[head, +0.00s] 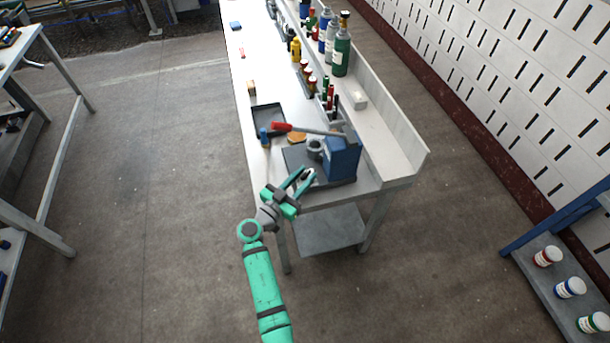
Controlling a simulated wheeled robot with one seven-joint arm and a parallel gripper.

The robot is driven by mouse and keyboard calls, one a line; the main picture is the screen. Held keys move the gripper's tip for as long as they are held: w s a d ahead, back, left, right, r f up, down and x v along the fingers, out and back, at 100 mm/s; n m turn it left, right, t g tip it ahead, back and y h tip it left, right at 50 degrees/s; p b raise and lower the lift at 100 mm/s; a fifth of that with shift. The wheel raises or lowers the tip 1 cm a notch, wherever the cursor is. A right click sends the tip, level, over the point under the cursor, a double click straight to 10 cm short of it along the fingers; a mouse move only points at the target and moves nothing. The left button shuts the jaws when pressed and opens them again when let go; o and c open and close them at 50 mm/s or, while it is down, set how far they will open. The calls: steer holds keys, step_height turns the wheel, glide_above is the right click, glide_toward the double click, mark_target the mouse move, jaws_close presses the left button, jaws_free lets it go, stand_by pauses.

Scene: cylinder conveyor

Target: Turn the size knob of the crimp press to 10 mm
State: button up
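The crimp press (342,158) is a blue block on a dark base plate at the near end of the workbench, with a grey lever ending in a red handle (282,127) pointing left. A grey round part (315,147) sits on its left side; I cannot tell whether it is the size knob, and no scale marks are readable.
A dark tray (268,118) and a blue-handled tool (264,136) lie left of the press. Several bottles, including a green cylinder (341,56), stand farther back along the bench (243,75). A blue rack (545,262) with cans is at right.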

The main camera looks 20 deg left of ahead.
steer(key=v, duration=1)
steer(key=shift+c, duration=0.7)
